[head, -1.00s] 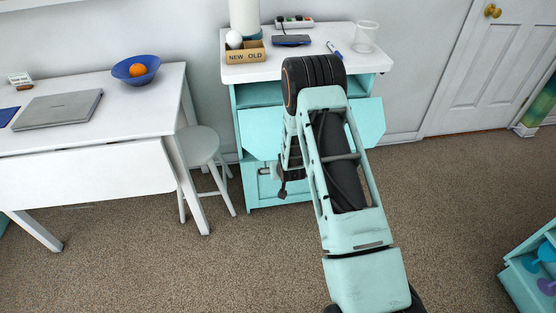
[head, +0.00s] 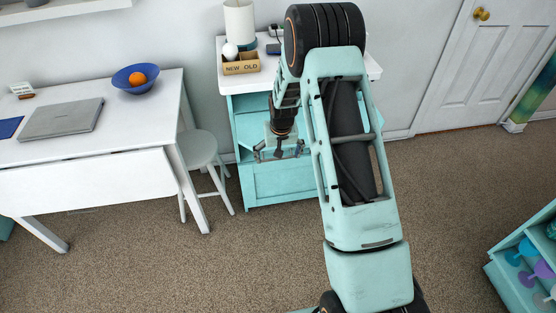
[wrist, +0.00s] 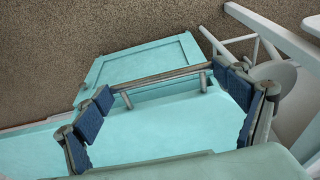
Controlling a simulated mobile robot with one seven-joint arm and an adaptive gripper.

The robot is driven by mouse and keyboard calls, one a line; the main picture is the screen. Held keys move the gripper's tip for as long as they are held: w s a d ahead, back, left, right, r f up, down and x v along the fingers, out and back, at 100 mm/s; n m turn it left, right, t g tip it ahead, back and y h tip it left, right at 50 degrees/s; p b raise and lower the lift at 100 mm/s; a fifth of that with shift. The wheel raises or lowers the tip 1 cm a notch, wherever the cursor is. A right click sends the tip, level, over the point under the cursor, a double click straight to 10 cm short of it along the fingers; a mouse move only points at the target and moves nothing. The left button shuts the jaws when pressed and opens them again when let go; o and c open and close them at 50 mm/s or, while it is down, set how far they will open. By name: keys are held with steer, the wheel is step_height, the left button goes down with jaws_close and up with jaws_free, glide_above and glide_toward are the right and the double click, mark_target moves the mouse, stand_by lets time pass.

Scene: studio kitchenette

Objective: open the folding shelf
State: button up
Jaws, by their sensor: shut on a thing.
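The folding shelf (wrist: 165,125) is a flat teal leaf on the front of the teal cabinet (head: 280,187). In the wrist view it fills the space between my fingers. A grey bar handle (wrist: 160,78) on two short posts sits near its far edge. My gripper (wrist: 168,80) has its blue-padded fingers spread wide, one at each end of the bar, and it is shut on the handle. In the head view my gripper (head: 280,152) is in front of the cabinet. My arm hides much of the shelf's right part there.
A white stool (head: 198,150) and a white table (head: 130,125) stand close on the left. The cabinet top holds a lamp (head: 239,22) and a wooden box (head: 241,66). Carpet in front is clear. A teal rack (head: 515,290) stands at lower right.

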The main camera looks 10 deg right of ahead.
steer(key=shift+w+r, duration=0.15)
steer(key=shift+r, duration=0.35)
steer(key=shift+w+r, duration=0.15)
steer(key=shift+r, duration=0.35)
steer(key=shift+w+r, duration=0.2)
steer(key=o, duration=1.5)
steer(key=shift+s, duration=0.2)
steer(key=v, duration=1.1)
steer(key=shift+s+r, duration=0.15)
steer(key=shift+r, duration=0.2)
